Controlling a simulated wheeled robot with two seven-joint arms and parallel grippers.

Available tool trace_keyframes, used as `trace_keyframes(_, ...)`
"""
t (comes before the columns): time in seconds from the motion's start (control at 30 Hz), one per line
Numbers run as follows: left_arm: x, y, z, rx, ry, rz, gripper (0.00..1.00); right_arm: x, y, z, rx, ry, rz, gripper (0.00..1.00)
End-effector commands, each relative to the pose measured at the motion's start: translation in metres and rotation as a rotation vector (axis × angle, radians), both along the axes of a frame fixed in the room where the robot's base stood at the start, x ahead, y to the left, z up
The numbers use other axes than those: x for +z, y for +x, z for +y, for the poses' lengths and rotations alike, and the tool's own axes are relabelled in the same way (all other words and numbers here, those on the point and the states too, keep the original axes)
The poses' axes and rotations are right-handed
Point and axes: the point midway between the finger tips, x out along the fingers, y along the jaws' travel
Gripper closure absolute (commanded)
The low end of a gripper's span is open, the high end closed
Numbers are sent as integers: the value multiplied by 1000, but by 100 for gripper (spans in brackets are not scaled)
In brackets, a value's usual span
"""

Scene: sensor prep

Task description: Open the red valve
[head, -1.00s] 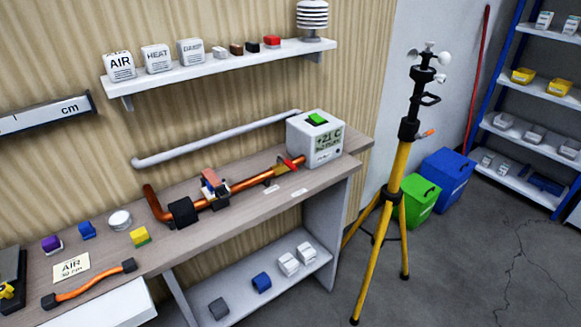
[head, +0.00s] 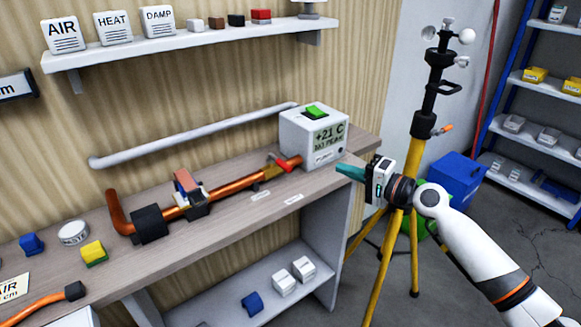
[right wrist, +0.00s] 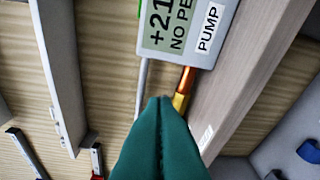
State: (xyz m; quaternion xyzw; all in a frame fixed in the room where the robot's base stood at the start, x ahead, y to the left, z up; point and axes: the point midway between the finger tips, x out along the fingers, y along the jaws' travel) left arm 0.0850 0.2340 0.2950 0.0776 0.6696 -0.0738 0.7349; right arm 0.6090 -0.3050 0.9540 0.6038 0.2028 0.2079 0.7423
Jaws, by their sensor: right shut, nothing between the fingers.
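The red valve (head: 288,163) is a small red handle on a brass fitting (head: 272,170) at the right end of a copper pipe (head: 235,186), just left of the white pump box (head: 313,138). My right gripper (head: 340,170) has green fingers, shut and empty, pointing left at the bench's right end, to the right of the valve and apart from it. In the right wrist view the shut fingers (right wrist: 160,105) point toward the brass fitting (right wrist: 181,102) below the pump display (right wrist: 180,25). The red handle is not visible there, perhaps behind the fingers. My left gripper is not in view.
The wooden bench (head: 225,225) carries the pipe, black clamps and small blocks. A grey wall rail (head: 195,135) runs behind the pipe. A yellow tripod (head: 415,240) stands behind my right arm. The bench top in front of the valve is mostly clear.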

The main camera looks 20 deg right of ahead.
Motion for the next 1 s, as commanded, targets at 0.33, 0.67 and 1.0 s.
trace_keyframes(0.33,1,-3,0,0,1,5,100,2,1,1,2,3,-1,100)
trace_keyframes(0.67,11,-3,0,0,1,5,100,3,40,27,2,6,-4,100)
trace_keyframes(1.0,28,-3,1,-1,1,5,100,-3,78,70,5,1,1,100)
